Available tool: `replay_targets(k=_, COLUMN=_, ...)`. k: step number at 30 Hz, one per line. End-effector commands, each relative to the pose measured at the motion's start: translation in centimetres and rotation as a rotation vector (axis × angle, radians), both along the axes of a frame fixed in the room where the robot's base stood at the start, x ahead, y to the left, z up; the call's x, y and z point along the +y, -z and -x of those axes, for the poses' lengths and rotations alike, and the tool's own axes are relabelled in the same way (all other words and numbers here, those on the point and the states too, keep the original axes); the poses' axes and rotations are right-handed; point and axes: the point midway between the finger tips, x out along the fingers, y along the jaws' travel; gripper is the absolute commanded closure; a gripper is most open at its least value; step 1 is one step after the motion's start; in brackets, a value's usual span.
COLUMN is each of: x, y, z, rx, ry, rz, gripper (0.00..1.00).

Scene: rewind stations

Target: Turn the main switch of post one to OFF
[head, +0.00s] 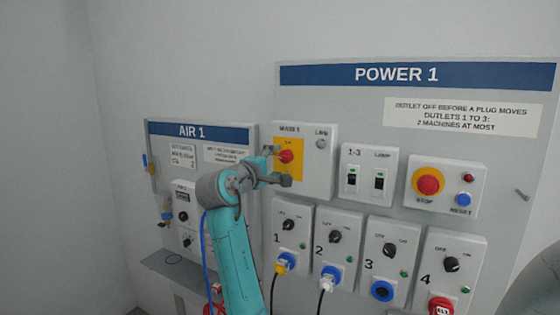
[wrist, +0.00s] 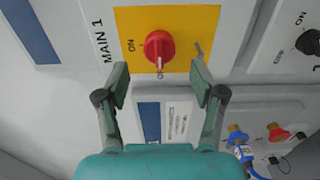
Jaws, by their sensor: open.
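The main switch is a red knob (head: 286,156) on a yellow plate (head: 297,172), on the MAIN 1 box (head: 318,171) of the POWER 1 panel. In the wrist view the knob (wrist: 157,46) sits just beyond the fingertips, between their lines. Its pale pointer mark faces down in that picture, toward a small label I cannot read surely. An ON label is to the knob's left there. My gripper (wrist: 159,82) is open and empty, with one finger on either side, apart from the knob. In the head view my gripper (head: 277,167) partly covers the plate.
A lamp (head: 321,143) is on the same box. Nearby are the 1-3 switches (head: 365,179), a red STOP button (head: 428,182) and outlet boxes (head: 293,239) with plugged cables below. The AIR 1 panel (head: 200,185) is left, behind my arm.

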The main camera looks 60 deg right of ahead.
Motion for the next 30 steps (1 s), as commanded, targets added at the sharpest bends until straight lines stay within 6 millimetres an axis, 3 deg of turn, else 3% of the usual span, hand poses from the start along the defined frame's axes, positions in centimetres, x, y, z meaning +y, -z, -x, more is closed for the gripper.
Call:
replay_targets(k=9, x=2.8, y=-0.2, z=0.3, rx=-0.003, ry=-0.001, rz=0.003, gripper=0.32)
replay_targets(k=30, x=3.1, y=0.0, z=0.2, rx=-0.002, ry=-0.003, rz=0.004, gripper=0.32)
